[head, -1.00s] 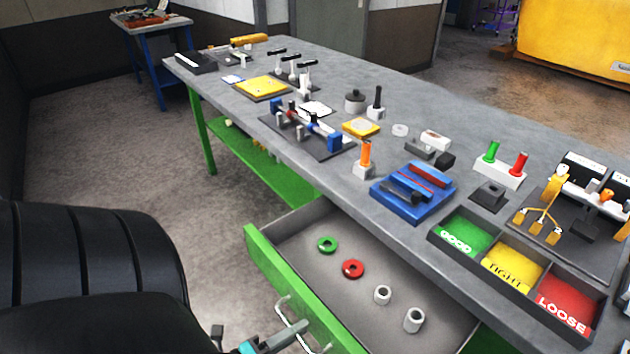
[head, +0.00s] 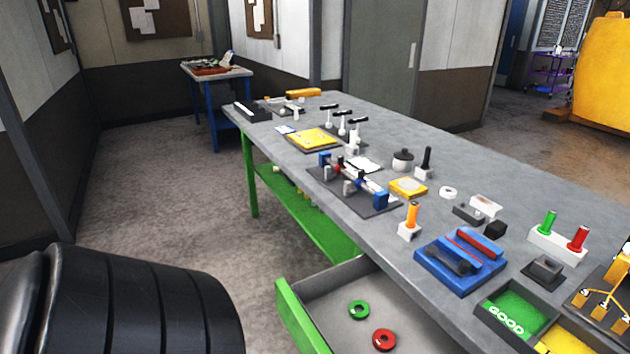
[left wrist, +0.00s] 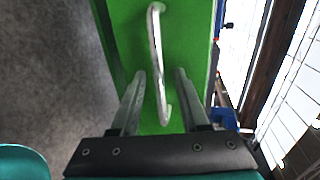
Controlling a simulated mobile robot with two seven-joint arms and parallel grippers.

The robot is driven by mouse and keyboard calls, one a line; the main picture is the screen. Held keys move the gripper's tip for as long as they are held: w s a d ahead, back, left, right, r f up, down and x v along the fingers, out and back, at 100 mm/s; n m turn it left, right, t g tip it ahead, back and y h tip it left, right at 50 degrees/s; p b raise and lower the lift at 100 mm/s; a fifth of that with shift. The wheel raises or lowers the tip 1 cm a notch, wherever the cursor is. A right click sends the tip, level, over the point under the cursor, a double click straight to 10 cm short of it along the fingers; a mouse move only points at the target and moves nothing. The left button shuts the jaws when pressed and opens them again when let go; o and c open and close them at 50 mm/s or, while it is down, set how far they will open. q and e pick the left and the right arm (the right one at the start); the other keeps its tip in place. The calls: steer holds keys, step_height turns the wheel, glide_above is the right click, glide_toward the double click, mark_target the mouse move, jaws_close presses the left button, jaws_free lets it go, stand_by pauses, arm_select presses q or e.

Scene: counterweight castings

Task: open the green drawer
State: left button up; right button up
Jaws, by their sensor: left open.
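The green drawer (head: 299,318) stands pulled out from under the workbench, with its grey inside showing. A green ring (head: 359,310) and a red ring (head: 384,340) lie in it. In the left wrist view the green drawer front (left wrist: 183,32) fills the middle, with its silver bar handle (left wrist: 157,60). My left gripper (left wrist: 158,78) is open, its two fingers on either side of the handle's lower part. I cannot tell whether they touch the handle. The left gripper and the handle are out of the head view. My right gripper is in neither view.
The grey workbench (head: 400,144) carries a blue tray (head: 460,276), an orange-handled gauge (head: 411,216) and a sorting bin (head: 489,309) at its near edge. A green lower shelf (head: 312,222) sits under it.

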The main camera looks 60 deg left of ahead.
arm_select(q)
steer(key=v, duration=1.5)
steer(key=shift+a, duration=0.1)
steer(key=d+f+n+g, duration=0.3)
steer(key=f+n+g, duration=0.2)
steer(key=f, duration=0.5)
steer(key=s+d+f+n+g+b, duration=0.1)
steer(key=d+f+n+g, duration=0.3)
steer(key=f, duration=0.7)
steer(key=s+d+f+n+g+y+b, duration=0.1)
steer(key=d+f+n+g, duration=0.3)
steer(key=f+n, duration=0.3)
step_height(320, 180, down, 3)
steer(key=shift+s+f+g, duration=0.15)
steer(key=shift+g, duration=0.65)
steer(key=shift+s, duration=0.1)
